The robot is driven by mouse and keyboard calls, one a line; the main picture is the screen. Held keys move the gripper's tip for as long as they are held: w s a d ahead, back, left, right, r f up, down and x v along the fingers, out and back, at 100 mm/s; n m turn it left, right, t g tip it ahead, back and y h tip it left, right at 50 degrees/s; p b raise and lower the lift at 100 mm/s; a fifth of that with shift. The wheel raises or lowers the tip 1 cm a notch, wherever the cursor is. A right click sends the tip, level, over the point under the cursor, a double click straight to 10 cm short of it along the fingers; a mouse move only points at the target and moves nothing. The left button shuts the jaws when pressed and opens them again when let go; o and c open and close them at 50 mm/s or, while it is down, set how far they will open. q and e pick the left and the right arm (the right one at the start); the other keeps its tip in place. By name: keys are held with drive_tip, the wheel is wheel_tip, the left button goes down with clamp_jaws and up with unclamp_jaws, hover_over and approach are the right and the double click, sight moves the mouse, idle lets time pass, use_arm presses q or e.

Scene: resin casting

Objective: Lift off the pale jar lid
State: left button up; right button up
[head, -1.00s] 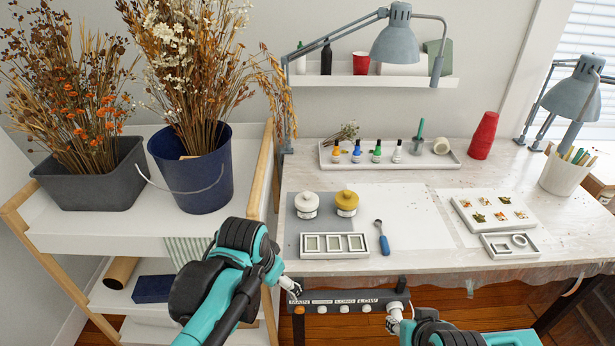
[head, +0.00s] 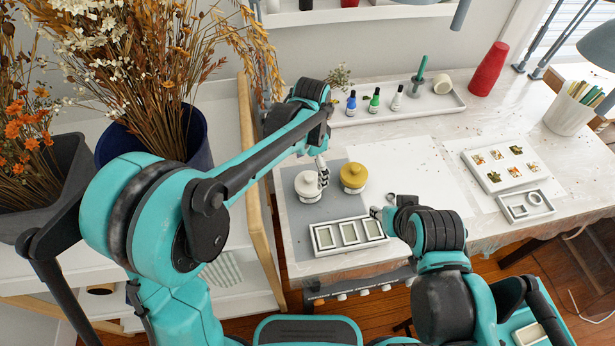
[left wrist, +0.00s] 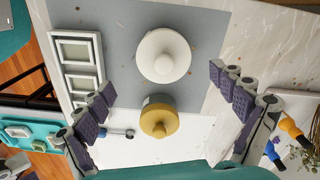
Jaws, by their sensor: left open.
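The pale jar lid (head: 306,184), white with a round knob, sits on its jar at the left of the grey mat. It also shows in the left wrist view (left wrist: 163,54). A jar with a mustard-yellow lid (head: 353,175) stands close to its right; it shows below the pale one in the wrist view (left wrist: 158,118). My left gripper (head: 323,172) is open and empty, just beside and above the pale lid, with its fingers spread to either side in the wrist view. My right gripper (head: 377,212) is near the mold tray; its jaws are too small to judge.
A white tray with three molds (head: 350,234) lies in front of the jars. A spoon with a blue handle is mostly hidden by my right arm. Small bottles (head: 374,100) stand in a back tray (head: 440,109). White paper (head: 420,165) lies clear to the right.

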sight(309, 176)
use_arm(q)
drive_tip(key=f, duration=0.2)
drive_tip(key=f+b, duration=0.1)
drive_tip(key=f, duration=0.1)
drive_tip(key=f+b, duration=0.1)
drive_tip(key=shift+w+a+f, duration=0.2)
drive_tip(key=shift+w+f, duration=0.05)
drive_tip(key=shift+f, duration=0.15)
drive_tip(key=shift+r, duration=0.1)
drive_tip(key=shift+c, duration=0.3)
drive_tip(key=c, duration=0.9)
